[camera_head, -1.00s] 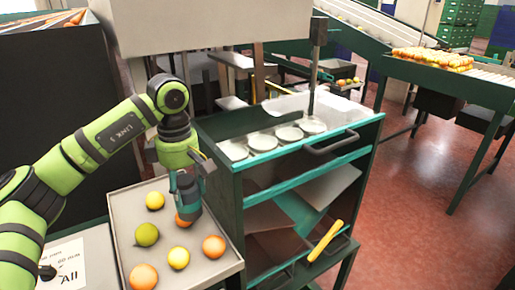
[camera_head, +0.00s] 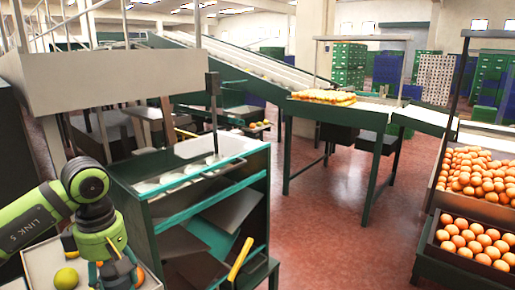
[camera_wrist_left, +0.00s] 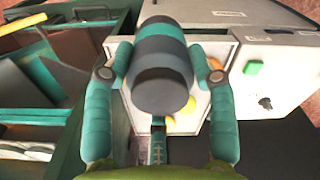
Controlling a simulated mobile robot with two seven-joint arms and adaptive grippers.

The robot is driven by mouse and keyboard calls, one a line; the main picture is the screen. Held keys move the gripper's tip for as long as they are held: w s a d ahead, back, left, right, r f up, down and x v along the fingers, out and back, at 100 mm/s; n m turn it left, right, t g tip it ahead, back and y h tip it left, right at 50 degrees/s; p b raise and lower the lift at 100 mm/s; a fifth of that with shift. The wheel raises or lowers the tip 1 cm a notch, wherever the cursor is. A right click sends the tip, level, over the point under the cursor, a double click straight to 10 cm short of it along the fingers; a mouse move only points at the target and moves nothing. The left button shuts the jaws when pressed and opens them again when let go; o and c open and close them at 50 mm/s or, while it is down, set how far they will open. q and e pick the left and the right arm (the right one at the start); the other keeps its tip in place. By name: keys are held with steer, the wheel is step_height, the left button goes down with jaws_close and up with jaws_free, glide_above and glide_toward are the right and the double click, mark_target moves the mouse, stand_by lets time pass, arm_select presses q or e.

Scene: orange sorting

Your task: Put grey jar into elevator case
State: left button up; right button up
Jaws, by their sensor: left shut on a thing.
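In the head view my left gripper (camera_head: 118,270) is low at the left, above the tray and beside the green cabinet; the jar is hard to make out there. No label marks the elevator case. The green cabinet (camera_head: 200,207) with teal edges has an open top holding pale round discs, and tilted panels inside. My right gripper is not in view.
The pale tray (camera_head: 38,258) at lower left holds yellow and orange fruit. A conveyor table (camera_head: 350,113) with fruit stands behind. Dark crates of oranges (camera_head: 475,242) stand at the right. The red floor (camera_head: 340,235) between is clear.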

arm_select(q)
steer(key=s+d+f+m, duration=0.8)
steer(key=d+m, duration=0.1)
steer(key=m, duration=0.6)
steer(key=shift+s+d+f, duration=0.15)
steer(key=shift+s+d, duration=0.05)
steer(key=shift+d, duration=0.2)
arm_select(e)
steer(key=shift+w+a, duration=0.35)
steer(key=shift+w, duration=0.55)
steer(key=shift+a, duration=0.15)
arm_select(q)
steer(key=shift+w+a, duration=0.1)
